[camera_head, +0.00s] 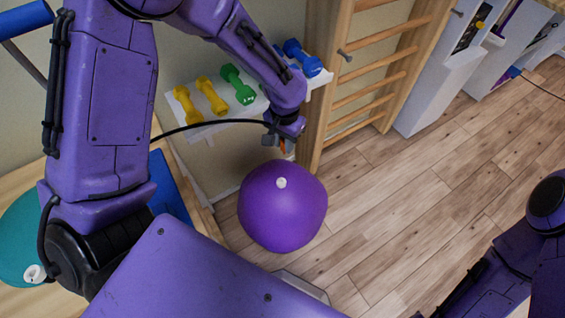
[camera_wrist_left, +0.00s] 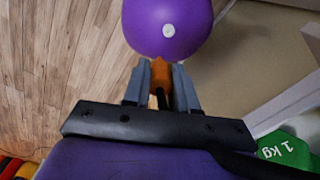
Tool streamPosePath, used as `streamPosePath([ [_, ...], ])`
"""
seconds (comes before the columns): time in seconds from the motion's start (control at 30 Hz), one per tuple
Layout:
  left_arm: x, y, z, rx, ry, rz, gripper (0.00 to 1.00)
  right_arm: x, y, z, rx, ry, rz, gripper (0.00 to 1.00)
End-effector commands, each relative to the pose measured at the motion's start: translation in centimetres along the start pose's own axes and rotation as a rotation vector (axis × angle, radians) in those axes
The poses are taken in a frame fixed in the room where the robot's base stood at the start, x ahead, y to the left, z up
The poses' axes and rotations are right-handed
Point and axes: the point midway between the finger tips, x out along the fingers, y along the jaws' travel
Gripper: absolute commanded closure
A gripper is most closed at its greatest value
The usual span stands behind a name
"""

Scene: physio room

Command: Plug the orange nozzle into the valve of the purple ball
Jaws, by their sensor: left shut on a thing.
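The purple ball (camera_head: 282,215) is below and in front of my left gripper in the head view, with a small white valve (camera_head: 281,183) on its upper side. My left gripper (camera_head: 283,145) is shut on the orange nozzle, which is mostly hidden in the head view. In the left wrist view the orange nozzle (camera_wrist_left: 160,74) sits between the two grey fingers, a black hose behind it. The ball (camera_wrist_left: 168,22) is beyond the nozzle, and its white valve (camera_wrist_left: 168,31) shows apart from the nozzle's tip. My right gripper is not in view; only part of that arm shows.
A white wall shelf (camera_head: 215,122) holds yellow, green (camera_head: 238,85) and blue dumbbells beside my left arm. Wooden wall bars (camera_head: 372,75) stand right of the ball. A teal ball (camera_head: 25,235) is at far left. Wooden floor (camera_head: 430,190) is clear at right.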

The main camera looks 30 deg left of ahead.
Motion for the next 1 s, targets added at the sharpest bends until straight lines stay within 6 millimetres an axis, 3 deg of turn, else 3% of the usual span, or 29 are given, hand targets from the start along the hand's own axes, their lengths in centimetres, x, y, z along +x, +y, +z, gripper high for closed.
streamPosePath([
  [0.03,4.4,-0.4,0.4,0.063,-0.008,0.0,1.0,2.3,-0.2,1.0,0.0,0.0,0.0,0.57],
  [0.13,10.5,-1.2,0.8,0.29,-0.008,0.001,1.0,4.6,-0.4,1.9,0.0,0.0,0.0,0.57],
  [0.2,13.4,-1.8,0.5,0.488,-0.005,0.001,1.0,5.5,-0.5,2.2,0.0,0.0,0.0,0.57],
  [0.3,16.2,-2.4,-0.1,0.783,-0.003,-0.002,1.0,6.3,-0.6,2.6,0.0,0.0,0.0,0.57],
  [0.43,18.2,-3.0,-1.3,1.166,-0.004,-0.006,1.0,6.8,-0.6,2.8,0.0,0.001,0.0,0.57],
  [0.63,18.7,-3.4,-2.9,1.594,-0.007,-0.006,1.0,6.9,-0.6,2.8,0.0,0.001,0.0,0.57],
  [0.8,18.8,-3.3,-3.3,1.721,-0.008,-0.005,1.0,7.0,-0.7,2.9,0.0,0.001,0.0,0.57],
  [1.0,20.3,-3.4,-3.3,1.727,-0.008,-0.005,1.0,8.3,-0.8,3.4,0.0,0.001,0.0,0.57],
])
